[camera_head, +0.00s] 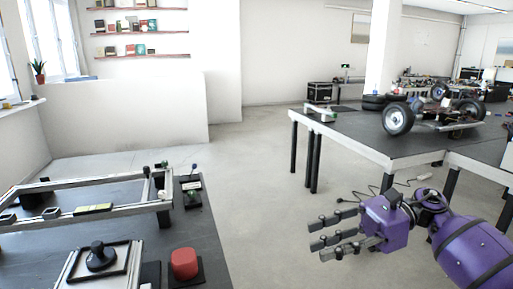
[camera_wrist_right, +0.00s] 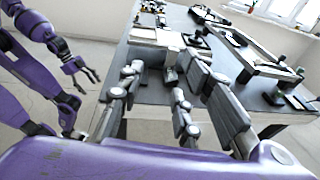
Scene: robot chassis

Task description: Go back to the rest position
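My right gripper (camera_head: 335,232) is in the lower right of the head view, on a purple arm, with its grey fingers spread and nothing between them. It hangs over the open floor, apart from both tables. In the right wrist view its fingers (camera_wrist_right: 175,95) are large in front, apart and empty. My left gripper is outside the head view. In the right wrist view, a small grey gripper (camera_wrist_right: 84,72) at the end of a purple arm at the left appears to be my left one, fingers spread and empty.
A dark table (camera_head: 205,250) at the lower left carries a metal frame (camera_head: 95,211), a black knob part (camera_head: 101,257) and a red button (camera_head: 184,263). Another table (camera_head: 345,124) at the right bears a wheeled chassis (camera_head: 440,120). Bare floor (camera_head: 262,190) lies between; a cable lies near the right table.

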